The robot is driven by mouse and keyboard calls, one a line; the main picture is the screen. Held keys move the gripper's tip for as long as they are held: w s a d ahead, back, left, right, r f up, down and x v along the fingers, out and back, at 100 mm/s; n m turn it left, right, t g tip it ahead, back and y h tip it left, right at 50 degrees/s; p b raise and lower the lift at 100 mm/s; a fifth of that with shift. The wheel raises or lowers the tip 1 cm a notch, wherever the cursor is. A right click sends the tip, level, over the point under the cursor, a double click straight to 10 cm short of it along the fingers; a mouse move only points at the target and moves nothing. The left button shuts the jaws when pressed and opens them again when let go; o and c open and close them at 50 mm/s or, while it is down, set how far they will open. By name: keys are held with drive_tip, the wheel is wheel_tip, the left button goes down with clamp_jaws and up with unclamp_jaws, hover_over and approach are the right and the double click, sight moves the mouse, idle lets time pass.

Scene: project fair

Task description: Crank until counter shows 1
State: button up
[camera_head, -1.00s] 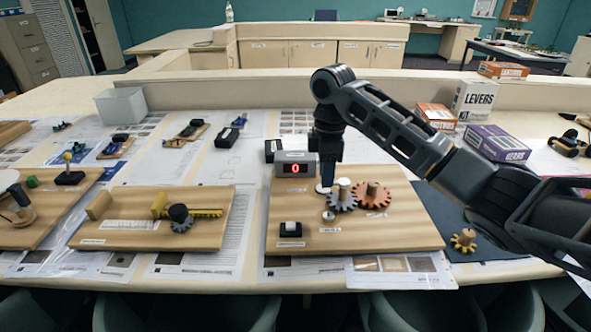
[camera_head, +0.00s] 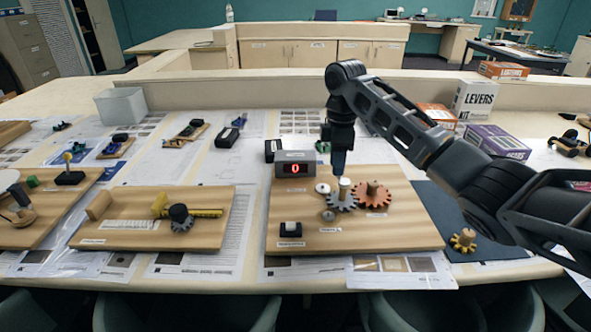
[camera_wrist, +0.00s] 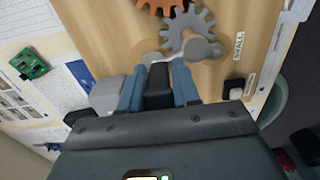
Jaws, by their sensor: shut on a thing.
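The counter (camera_head: 294,168) is a grey box at the back of a wooden board (camera_head: 300,240), and its red display reads 0. A grey gear (camera_head: 342,203) with an upright peg (camera_head: 344,187) sits on the board and meshes with an orange gear (camera_head: 373,200). My gripper (camera_head: 339,168) points down over the grey gear. In the wrist view my gripper (camera_wrist: 158,88) has its two blue-grey fingers closed around a dark crank handle (camera_wrist: 158,75), beside the grey gear (camera_wrist: 188,30). Where the handle joins the crank is hidden in the head view.
A black-and-white button block (camera_head: 290,229) sits at the board's front left. A board with a rack and pinion (camera_head: 185,213) stands to the left. Kit boxes (camera_head: 474,98) stand at the back right. A small yellow gear (camera_head: 463,241) lies on a dark mat at right.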

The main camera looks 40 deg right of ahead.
drive_tip(key=shift+d, duration=0.1)
idle(0.7)
drive_tip(key=s+d, duration=0.3)
drive_tip(key=s, duration=0.2)
drive_tip(key=shift+s, duration=0.15)
idle(0.4)
drive_tip(key=shift+s, duration=0.1)
idle(0.9)
